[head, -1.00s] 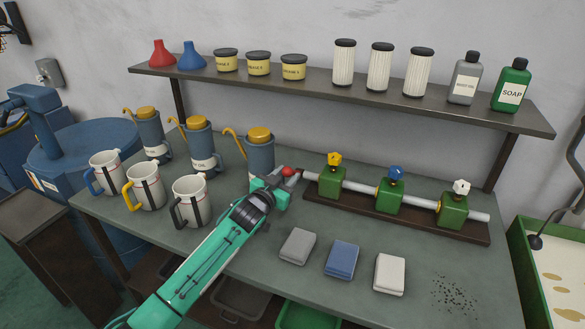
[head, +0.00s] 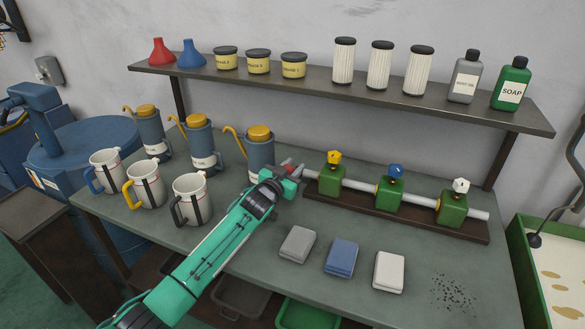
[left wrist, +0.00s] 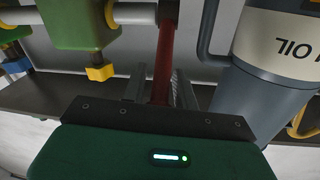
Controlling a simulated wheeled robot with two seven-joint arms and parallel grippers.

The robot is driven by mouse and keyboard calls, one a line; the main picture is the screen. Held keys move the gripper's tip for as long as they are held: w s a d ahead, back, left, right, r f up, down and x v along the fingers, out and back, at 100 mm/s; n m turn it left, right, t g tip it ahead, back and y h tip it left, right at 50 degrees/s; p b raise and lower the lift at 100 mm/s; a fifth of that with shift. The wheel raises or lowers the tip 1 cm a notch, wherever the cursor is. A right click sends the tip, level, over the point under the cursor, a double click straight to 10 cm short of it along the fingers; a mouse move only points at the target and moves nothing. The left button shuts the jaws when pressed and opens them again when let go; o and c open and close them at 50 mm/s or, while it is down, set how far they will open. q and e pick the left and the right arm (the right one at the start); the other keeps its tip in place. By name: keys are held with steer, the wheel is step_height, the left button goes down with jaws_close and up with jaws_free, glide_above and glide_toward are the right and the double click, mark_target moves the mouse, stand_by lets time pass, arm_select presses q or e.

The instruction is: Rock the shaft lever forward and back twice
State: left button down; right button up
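The red shaft lever (left wrist: 164,62) stands at the left end of the grey shaft (head: 357,184). In the left wrist view it runs between the two fingers of my left gripper (left wrist: 161,92), which look closed about it. In the head view my left gripper (head: 292,174) is at the shaft's left end and hides most of the lever; only bits of red show there. The shaft passes through green blocks (head: 389,195) topped with a yellow, a blue and a white knob. My right gripper is not in view.
Blue oil cans (head: 259,160) stand close to the left of my gripper, and one is close in the left wrist view (left wrist: 262,75). Mugs (head: 190,200) stand further left. A shelf (head: 340,94) runs above.

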arm_select(q)
steer(key=shift+r+p, duration=0.25)
steer(key=shift+p, duration=0.25)
steer(key=w+r+g+p, duration=0.1)
steer(key=p, duration=0.2)
steer(key=r+g+y+p, duration=0.1)
steer(key=p, duration=0.2)
steer(key=shift+w+d+g+p, duration=0.25)
steer(key=shift+w+g+p, duration=0.1)
steer(key=shift+g+p, duration=0.05)
steer(key=shift+w+p, duration=0.2)
steer(key=shift+p, duration=0.2)
steer(key=shift+w+d+r+g+y+p, duration=0.1)
steer(key=shift+w+d+g+y+p, duration=0.1)
steer(key=shift+w+g+y+p, duration=0.45)
steer(key=shift+d+n+g, duration=0.1)
steer(key=shift+n+g, duration=0.2)
steer(key=shift+g, duration=0.05)
steer(key=shift+w+d+g+y, duration=0.2)
steer(key=shift+w+g, duration=0.3)
steer(key=shift+g, duration=0.4)
